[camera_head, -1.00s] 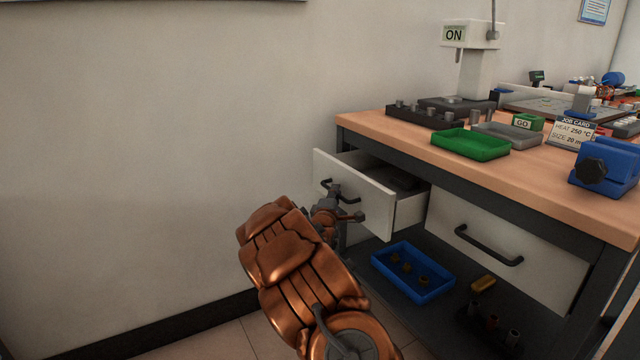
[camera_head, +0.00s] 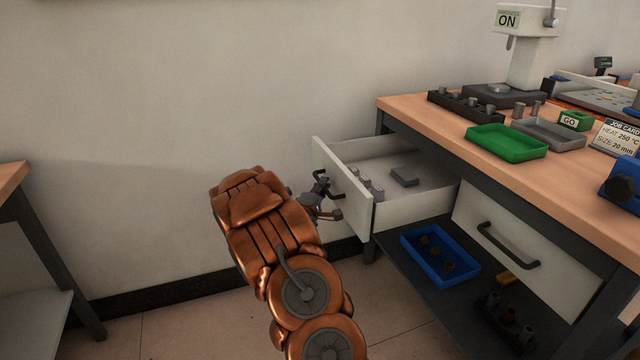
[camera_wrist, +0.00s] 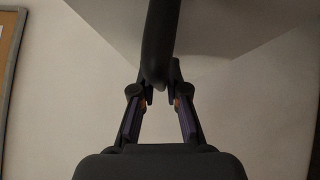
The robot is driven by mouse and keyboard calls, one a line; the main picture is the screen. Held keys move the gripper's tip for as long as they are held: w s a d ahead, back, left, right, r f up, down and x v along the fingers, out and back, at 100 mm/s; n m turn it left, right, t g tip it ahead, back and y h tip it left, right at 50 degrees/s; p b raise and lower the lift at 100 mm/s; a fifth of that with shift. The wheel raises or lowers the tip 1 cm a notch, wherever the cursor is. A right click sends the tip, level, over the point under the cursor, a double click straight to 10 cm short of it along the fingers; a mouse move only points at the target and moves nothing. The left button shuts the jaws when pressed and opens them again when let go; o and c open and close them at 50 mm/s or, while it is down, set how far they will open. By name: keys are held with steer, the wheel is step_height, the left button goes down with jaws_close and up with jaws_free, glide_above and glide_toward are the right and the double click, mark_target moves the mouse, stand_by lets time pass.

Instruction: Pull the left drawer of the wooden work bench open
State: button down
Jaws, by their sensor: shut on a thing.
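The left drawer (camera_head: 345,187) of the wooden work bench (camera_head: 470,150) stands well open in the head view, with its inside showing. Several small grey pieces and a dark grey block (camera_head: 404,176) lie in it. My gripper (camera_head: 322,198) is at the drawer's front, at its dark handle. In the wrist view my gripper (camera_wrist: 158,92) is shut on the dark handle (camera_wrist: 160,45), which runs up between the fingertips. The pale drawer front (camera_wrist: 215,25) is behind it. In the head view my gripper and arm partly hide the handle.
The right drawer (camera_head: 510,245) is closed, with its own dark handle. A blue tray (camera_head: 440,277) with small parts is on the lower shelf. A green tray (camera_head: 507,143) stands on the bench top. Another table (camera_head: 12,180) is at the left edge. Floor between is clear.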

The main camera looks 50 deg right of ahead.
steer(key=shift+f, duration=0.1)
steer(key=c, duration=1.2)
jaws_free()
steer(key=shift+v, duration=6.05)
